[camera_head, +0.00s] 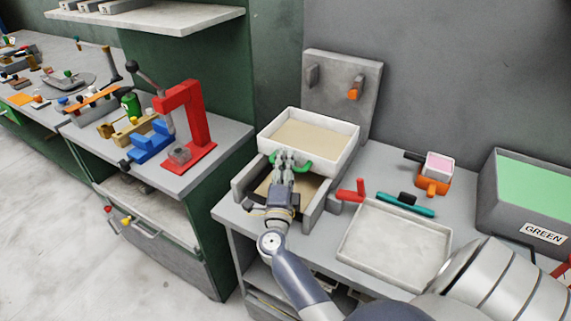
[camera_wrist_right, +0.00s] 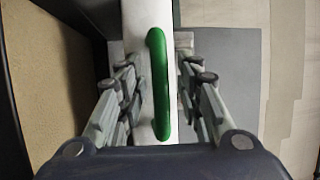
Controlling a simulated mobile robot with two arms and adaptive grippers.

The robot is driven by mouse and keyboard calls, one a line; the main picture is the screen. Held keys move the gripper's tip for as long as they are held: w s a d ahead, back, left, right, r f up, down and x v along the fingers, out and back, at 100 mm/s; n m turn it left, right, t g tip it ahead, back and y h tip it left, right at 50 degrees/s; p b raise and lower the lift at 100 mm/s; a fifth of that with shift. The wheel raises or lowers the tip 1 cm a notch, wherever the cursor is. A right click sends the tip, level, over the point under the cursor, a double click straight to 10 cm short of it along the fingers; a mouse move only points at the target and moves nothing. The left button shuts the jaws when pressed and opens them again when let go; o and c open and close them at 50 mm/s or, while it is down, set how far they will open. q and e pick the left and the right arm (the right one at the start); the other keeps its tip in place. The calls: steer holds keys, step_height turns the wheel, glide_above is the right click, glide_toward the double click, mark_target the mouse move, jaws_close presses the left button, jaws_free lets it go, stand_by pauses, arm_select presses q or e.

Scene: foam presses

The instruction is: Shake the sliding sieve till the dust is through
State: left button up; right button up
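The sliding sieve is a white box (camera_head: 348,150) with tan material inside, set on a grey frame (camera_head: 242,184) with side rails. Its green handle (camera_head: 303,167) is on the front wall. Tan material also shows in the frame below the front wall. My right gripper (camera_head: 284,160) is at the handle. In the right wrist view the green handle (camera_wrist_right: 160,85) runs between the two sets of fingers (camera_wrist_right: 160,75), with gaps visible at both sides, so the gripper looks open around it. My left gripper is not in view.
An empty pale tray (camera_head: 395,245) lies right of the frame. Red and teal handled tools (camera_head: 403,204), an orange holder with a pink block (camera_head: 435,175) and a bin marked GREEN (camera_head: 510,222) stand farther right. A red press (camera_head: 190,125) stands on the left bench.

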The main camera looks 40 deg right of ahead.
steer(key=v, duration=1.2)
steer(key=shift+d, duration=0.1)
